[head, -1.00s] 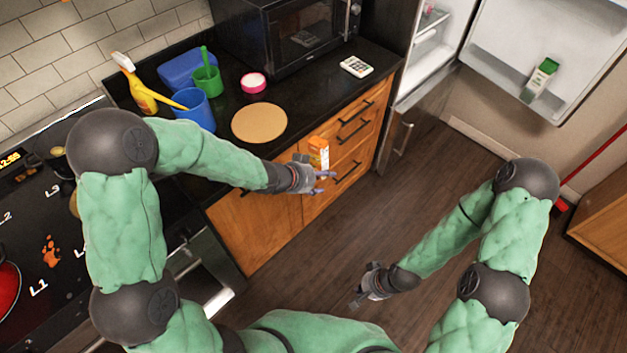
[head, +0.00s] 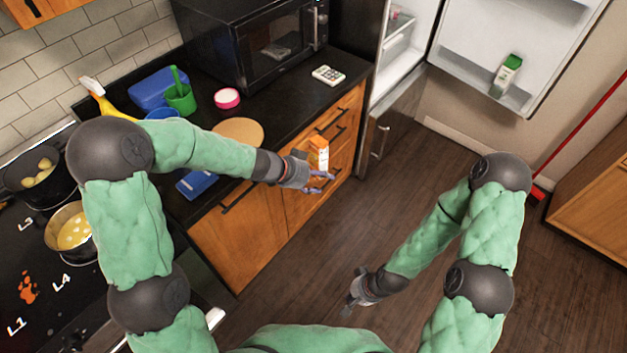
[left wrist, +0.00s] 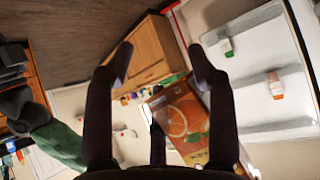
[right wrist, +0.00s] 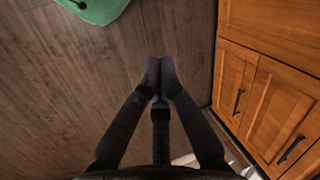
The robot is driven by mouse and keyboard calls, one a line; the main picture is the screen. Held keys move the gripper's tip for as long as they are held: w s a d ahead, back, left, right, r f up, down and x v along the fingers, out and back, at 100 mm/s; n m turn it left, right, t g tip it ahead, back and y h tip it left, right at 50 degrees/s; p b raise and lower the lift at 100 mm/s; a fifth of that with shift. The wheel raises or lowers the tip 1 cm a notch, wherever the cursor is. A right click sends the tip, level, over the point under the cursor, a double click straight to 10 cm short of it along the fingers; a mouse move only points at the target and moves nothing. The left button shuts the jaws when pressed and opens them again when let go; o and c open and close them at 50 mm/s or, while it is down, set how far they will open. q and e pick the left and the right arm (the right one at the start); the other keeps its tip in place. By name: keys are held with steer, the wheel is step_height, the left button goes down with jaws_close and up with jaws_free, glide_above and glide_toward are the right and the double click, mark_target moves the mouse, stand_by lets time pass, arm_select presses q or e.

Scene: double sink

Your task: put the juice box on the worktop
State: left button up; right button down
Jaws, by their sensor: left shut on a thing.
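The juice box (head: 318,157) is an orange and white carton held upright in my left gripper (head: 322,181), in front of the wooden drawers and beyond the worktop's front edge. In the left wrist view, the juice box (left wrist: 183,120) shows an orange-slice picture and sits tilted between the fingers of my left gripper (left wrist: 160,64). The worktop (head: 290,106) is the black counter behind my left gripper. My right gripper (head: 353,302) hangs low over the floor. In the right wrist view, the fingertips of my right gripper (right wrist: 160,76) meet with nothing between them.
A round board (head: 240,130), calculator (head: 328,75), pink-rimmed bowl (head: 227,98), green cup (head: 181,100) and microwave (head: 270,45) stand on the worktop. The fridge door (head: 515,60) stands open at right. Pots (head: 70,228) sit on the hob. Clear worktop lies between board and calculator.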

arm_select(q)
steer(key=shift+w+d, duration=0.1)
arm_select(e)
steer(key=c, duration=1.3)
jaws_free()
steer(key=shift+w+r, duration=0.1)
steer(key=shift+w, duration=0.05)
steer(key=o, duration=0.5)
steer(key=shift+w+r, duration=0.25)
steer(key=shift+w, duration=0.3)
steer(key=n+t+y, duration=0.5)
steer(key=n+t, duration=0.4)
steer(key=t, duration=0.1)
glide_toward(327, 156)
steer(key=x, duration=1.2)
steer(key=shift+a+f, duration=0.1)
steer(key=shift+f, duration=0.05)
